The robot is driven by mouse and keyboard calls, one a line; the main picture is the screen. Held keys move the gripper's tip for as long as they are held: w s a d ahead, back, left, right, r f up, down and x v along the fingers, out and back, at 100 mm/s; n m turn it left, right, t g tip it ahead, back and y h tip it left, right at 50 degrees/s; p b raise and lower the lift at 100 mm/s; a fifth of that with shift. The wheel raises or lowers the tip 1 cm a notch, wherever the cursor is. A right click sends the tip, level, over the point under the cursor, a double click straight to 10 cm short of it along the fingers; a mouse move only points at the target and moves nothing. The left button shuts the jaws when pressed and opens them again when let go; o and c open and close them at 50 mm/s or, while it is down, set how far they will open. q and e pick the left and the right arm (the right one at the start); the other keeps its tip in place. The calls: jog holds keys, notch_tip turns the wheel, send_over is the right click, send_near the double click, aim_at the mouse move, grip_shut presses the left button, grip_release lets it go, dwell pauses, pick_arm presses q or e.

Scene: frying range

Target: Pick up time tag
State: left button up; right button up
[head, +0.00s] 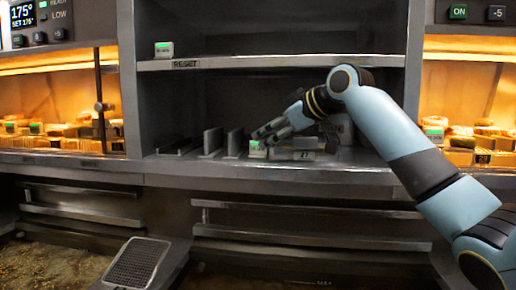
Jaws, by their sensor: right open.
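A small pale time tag with a green top (257,151) stands on the lower shelf of the middle cabinet. My right gripper (264,137) reaches in from the right, its fingers directly above and beside this tag. The gripper is open; I cannot tell whether a finger touches the tag. A similar tag with a green top (164,50) stands on the upper shelf at the left, above a RESET label (185,64). My left gripper is not in view.
Upright grey dividers (212,141) stand left of the gripper. A pale block (304,143) sits right of the tag, above a label reading 27 (304,155). Lit food bays flank the cabinet. The upper shelf is mostly clear.

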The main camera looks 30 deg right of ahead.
aim_at(261, 156)
jog(key=p+x, duration=0.1)
jog(key=x, duration=0.3)
jog(key=shift+w+d+f+p, duration=0.15)
jog(key=shift+w+f+p, duration=0.1)
jog(key=shift+p, duration=0.15)
jog(key=shift+w+f, duration=0.25)
jog(key=shift+f, duration=0.05)
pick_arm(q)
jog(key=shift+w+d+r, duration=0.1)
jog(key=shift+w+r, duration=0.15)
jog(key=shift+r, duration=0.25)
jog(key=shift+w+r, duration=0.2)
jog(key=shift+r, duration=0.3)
pick_arm(e)
jog(key=shift+s, duration=0.1)
jog(key=shift+c, duration=0.4)
jog(key=shift+c, duration=1.2)
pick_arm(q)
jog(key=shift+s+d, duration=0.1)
pick_arm(e)
jog(key=shift+s, duration=0.1)
grip_shut()
